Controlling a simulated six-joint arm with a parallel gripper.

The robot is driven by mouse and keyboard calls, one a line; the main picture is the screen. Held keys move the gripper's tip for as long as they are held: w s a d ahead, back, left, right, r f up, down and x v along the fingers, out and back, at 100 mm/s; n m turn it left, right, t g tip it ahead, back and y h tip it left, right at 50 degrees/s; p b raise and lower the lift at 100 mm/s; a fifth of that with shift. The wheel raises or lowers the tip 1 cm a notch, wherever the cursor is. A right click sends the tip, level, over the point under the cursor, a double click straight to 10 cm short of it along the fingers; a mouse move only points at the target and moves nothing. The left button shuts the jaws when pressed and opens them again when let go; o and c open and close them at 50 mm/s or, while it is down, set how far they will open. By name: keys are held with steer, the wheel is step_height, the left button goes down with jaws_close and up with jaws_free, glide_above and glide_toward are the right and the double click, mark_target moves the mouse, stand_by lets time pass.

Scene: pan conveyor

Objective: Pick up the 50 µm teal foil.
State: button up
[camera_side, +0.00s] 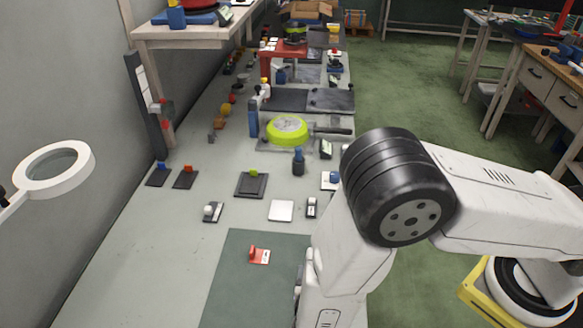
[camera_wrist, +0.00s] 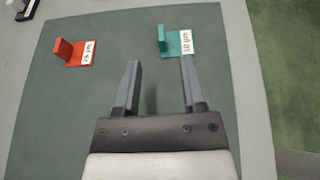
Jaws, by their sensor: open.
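The teal foil (camera_wrist: 178,42) lies on the dark green mat (camera_wrist: 75,118) in the wrist view, with an upright teal tab and a white label that seems to read 50 µm. My gripper (camera_wrist: 159,66) is open and empty above the mat. Its right fingertip overlaps the near edge of the teal foil in the picture; I cannot tell the height between them. A red foil (camera_wrist: 72,52) with a tab and white label lies to the left, outside the jaws. In the side view the red foil (camera_side: 259,255) shows on the mat (camera_side: 232,285), while my arm hides the teal foil and my gripper.
Beyond the mat stand a white square plate (camera_side: 281,211), a dark plate with a green knob (camera_side: 251,185) and a small grey block piece (camera_side: 212,211). A lime pan (camera_side: 287,130) is farther back. A magnifier ring (camera_side: 54,172) is at the left. The mat around the foils is clear.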

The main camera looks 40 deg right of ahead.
steer(key=shift+w+d+f, duration=0.25)
steer(key=shift+w+d, duration=0.1)
steer(key=shift+w, duration=0.05)
steer(key=shift+d, duration=0.1)
steer(key=shift+x, duration=2.5)
jaws_close()
